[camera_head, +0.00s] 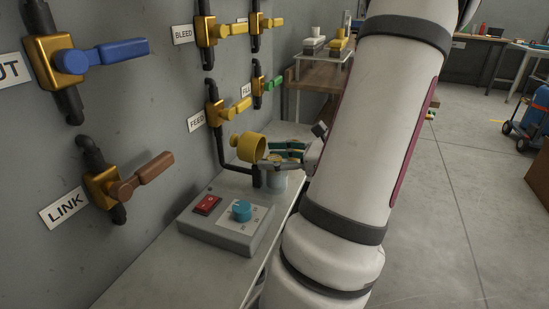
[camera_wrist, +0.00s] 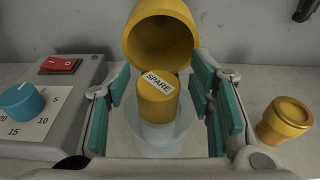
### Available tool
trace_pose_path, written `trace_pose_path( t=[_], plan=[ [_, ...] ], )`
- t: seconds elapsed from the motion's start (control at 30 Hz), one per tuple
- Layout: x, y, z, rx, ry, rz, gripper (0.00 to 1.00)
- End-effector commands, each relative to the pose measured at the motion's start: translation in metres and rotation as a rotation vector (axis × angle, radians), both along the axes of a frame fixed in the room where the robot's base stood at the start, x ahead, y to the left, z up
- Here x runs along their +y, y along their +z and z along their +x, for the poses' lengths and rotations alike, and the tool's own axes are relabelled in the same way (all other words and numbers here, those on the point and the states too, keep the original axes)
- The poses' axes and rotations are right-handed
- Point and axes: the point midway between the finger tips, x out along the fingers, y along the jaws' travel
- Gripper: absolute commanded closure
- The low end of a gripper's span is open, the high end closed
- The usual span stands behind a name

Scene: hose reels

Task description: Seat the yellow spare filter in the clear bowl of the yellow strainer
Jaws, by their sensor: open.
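The yellow spare filter (camera_wrist: 157,98), labelled SPARE, stands upright in the wrist view. Its lower end is within the outline of the clear bowl (camera_wrist: 150,145), and its top is above it; how deep it sits I cannot tell. The yellow strainer's cup-shaped housing (camera_wrist: 163,38) is behind it, its open mouth facing the camera; it also shows in the head view (camera_head: 250,147). My gripper (camera_wrist: 162,90) is open, with teal pads to the left and right of the filter and visible gaps. In the head view, my gripper (camera_head: 287,150) is above the bowl (camera_head: 276,180).
A short yellow cylinder (camera_wrist: 285,118) stands on the bench right of my gripper. A grey control box (camera_head: 228,225) with a red switch and blue knob is to the left. Valves with coloured handles (camera_head: 235,108) line the wall; my arm hides much of the right side.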

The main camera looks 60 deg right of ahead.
Motion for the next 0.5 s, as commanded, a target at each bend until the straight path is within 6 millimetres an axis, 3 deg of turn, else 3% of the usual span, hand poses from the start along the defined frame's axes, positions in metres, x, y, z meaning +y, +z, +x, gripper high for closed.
trace_pose_path(
  t=[0.17,0.5],
  plan=[
    [-0.003,0.006,-0.023,0.001,-0.004,0.0,0.51],
    [-0.008,0.019,-0.09,0.001,-0.003,0.0,0.51]
  ],
)
